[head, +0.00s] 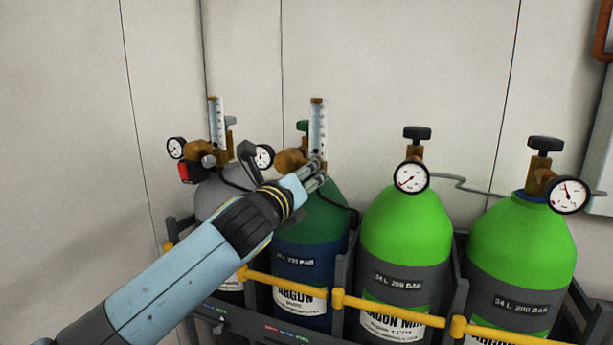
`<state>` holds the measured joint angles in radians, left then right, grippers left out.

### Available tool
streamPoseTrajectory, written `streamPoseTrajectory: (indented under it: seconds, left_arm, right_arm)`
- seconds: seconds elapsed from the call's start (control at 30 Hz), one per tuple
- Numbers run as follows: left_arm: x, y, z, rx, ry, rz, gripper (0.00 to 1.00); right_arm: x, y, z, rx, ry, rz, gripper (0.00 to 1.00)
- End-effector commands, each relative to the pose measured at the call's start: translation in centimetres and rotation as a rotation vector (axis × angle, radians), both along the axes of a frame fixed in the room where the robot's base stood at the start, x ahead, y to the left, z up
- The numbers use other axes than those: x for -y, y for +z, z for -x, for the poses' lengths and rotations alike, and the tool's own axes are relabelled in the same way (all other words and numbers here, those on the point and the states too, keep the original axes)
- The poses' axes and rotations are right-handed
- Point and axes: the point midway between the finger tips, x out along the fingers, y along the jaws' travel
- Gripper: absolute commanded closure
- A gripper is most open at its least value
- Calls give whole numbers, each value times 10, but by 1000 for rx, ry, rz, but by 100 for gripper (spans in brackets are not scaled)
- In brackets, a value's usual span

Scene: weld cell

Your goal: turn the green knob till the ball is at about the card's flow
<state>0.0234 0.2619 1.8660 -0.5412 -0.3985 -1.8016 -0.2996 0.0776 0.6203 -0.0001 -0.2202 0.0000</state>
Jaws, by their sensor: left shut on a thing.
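My left gripper (314,175) reaches in from the lower left, its fingers closed at the foot of the upright flow tube (318,128) on the dark green cylinder (322,212). The green knob at the tube's foot is hidden by the fingers; they are shut at that spot. The tube is clear with a scale and a brass top. The ball in it is too small to make out. The card with the flow does not show. My right gripper is out of view.
A grey cylinder (207,195) with a second flow tube (215,122) and gauges stands at left. Two bright green cylinders (405,225) (520,245) with gauges stand at right. A yellow bar (385,309) runs across the rack front. A pale wall is behind.

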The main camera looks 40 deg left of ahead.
Motion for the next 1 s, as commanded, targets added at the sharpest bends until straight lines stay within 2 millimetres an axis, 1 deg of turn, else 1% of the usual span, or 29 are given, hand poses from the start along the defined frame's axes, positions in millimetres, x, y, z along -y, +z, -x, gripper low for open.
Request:
streamPoseTrajectory:
  seconds: [0.47,1.0]
  left_arm:
    - [0,-3,0,103,2,438,100]
    - [0,-5,0,223,2,938,100]
  right_arm:
    - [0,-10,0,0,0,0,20]
    - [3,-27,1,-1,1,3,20]
